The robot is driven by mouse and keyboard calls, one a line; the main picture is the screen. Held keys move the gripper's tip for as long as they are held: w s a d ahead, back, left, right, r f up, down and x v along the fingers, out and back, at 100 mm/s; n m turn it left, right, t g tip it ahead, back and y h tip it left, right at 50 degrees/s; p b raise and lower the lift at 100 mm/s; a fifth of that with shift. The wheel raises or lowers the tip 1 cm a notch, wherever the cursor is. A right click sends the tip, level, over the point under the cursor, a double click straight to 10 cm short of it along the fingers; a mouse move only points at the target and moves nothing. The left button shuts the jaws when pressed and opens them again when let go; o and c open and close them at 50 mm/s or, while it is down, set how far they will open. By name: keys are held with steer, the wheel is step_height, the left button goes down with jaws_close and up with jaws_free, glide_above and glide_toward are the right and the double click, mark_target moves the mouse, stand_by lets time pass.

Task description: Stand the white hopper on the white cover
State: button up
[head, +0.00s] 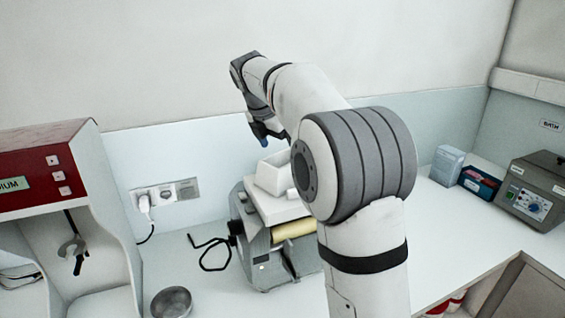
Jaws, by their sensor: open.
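The white hopper (270,177) is a small open box with sloped walls. It is on the white cover (284,208), the flat top of a grey mill (262,260), and looks upright. My arm hides its right side, so I cannot tell how fully it is seated. My gripper (264,138) is just above the hopper and a little apart from it in the picture, with its fingers pointing down. It is open and holds nothing that I can see. My arm also hides the right part of the mill.
A red and white machine (60,165) stands at the left, with a metal bowl (171,302) near it. Boxes (447,165) and a grey control unit (534,190) stand at the right.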

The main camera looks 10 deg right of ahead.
steer(key=s+d+f+m+y, duration=0.1)
steer(key=s+d+m+y, duration=0.1)
steer(key=s+m, duration=1.4)
steer(key=s+f+m+t+y+b, duration=0.1)
steer(key=s+f+m+b, duration=0.1)
steer(key=s+f+m, duration=0.6)
steer(key=shift+s+a+f+m+y+b, duration=0.35)
steer(key=shift+s+f, duration=3.1)
steer(key=shift+s, duration=1.45)
